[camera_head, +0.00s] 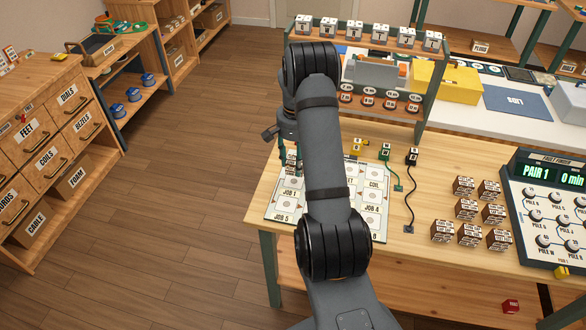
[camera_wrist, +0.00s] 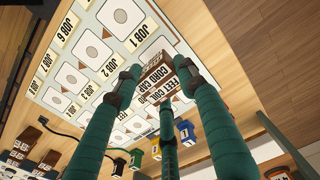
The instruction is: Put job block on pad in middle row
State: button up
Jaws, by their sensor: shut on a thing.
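My gripper (camera_wrist: 157,85) is shut on a brown job block (camera_wrist: 165,72) whose top face carries white labels reading FEET, COIL, CORD and CAP. The white pad board (camera_wrist: 60,92) lies beneath it, with pads marked JOB 1 (camera_wrist: 122,16), JOB 2 (camera_wrist: 92,48) and JOB 6 (camera_wrist: 57,26). Whether the block touches the board, I cannot tell. In the head view, my gripper (camera_head: 290,158) is over the far left part of the board (camera_head: 283,213). My arm hides the middle of the board and most of the block there.
Several similar brown blocks (camera_head: 466,208) stand on the table to the right, beside a dial console (camera_head: 545,215). Small yellow (camera_head: 356,146), green (camera_head: 385,152) and black (camera_head: 412,157) plugs stand behind the board. A rack with white-topped blocks (camera_head: 380,32) rises at the back.

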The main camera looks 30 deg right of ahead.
aim_at(293, 171)
jog(key=shift+a+f, duration=0.15)
jog(key=shift+a, duration=0.05)
jog(key=shift+f, duration=0.35)
jog(key=shift+w+f+p, duration=0.1)
jog(key=shift+f+p, duration=0.45)
jog(key=shift+f, duration=1.1)
jog(key=shift+f, duration=0.15)
jog(key=o, duration=1.2)
notch_tip(293, 171, up, 12)
jog(key=shift+r+b, duration=0.2)
jog(key=shift+b, duration=0.3)
